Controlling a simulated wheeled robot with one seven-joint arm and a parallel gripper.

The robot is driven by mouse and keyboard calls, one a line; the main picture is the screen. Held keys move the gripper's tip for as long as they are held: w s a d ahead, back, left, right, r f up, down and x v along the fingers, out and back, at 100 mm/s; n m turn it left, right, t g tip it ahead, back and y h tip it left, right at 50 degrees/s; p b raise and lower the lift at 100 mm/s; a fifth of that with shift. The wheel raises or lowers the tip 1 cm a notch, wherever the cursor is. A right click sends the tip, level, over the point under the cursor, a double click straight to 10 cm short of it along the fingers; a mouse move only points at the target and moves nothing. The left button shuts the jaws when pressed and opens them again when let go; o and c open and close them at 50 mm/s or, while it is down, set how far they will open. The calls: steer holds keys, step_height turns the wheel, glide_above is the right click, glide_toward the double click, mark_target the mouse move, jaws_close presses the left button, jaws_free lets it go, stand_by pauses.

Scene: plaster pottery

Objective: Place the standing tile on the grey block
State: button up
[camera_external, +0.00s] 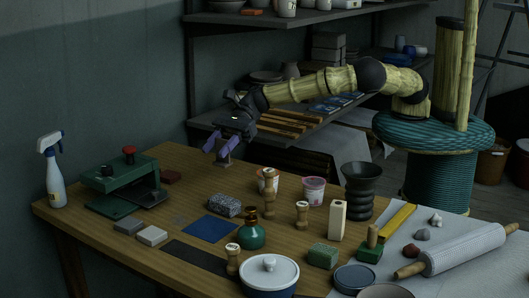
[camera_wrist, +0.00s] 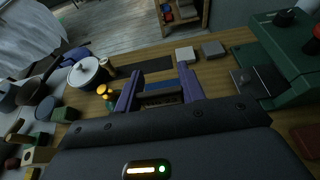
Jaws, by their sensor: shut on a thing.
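My gripper (camera_external: 220,147), with purple fingers, is raised above the back left of the table. It is shut on a small greyish tile (camera_external: 225,157), whose lower part shows below the fingers. In the wrist view my gripper (camera_wrist: 158,101) has a dark brownish edge between its fingers, probably the tile. A speckled grey block (camera_external: 224,206) lies on the table below and apart from the tile. Two flat grey pieces, one darker (camera_external: 128,225) and one lighter (camera_external: 152,236), lie to the left; they also show in the wrist view. Which grey piece the task means is unclear.
A green press (camera_external: 128,180) and a spray bottle (camera_external: 52,172) stand at left. A blue mat (camera_external: 210,229) lies in front of the speckled block. A green bottle (camera_external: 251,232), wooden stamps (camera_external: 302,214) and a lidded pot (camera_external: 270,274) crowd the right and front.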

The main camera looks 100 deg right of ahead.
steer(key=shift+f, duration=0.1)
glide_above(220, 201)
steer(key=shift+f, duration=3.05)
steer(key=shift+f, duration=1.85)
steer(key=shift+f, duration=0.15)
steer(key=o, duration=1)
steer(key=shift+c, duration=0.2)
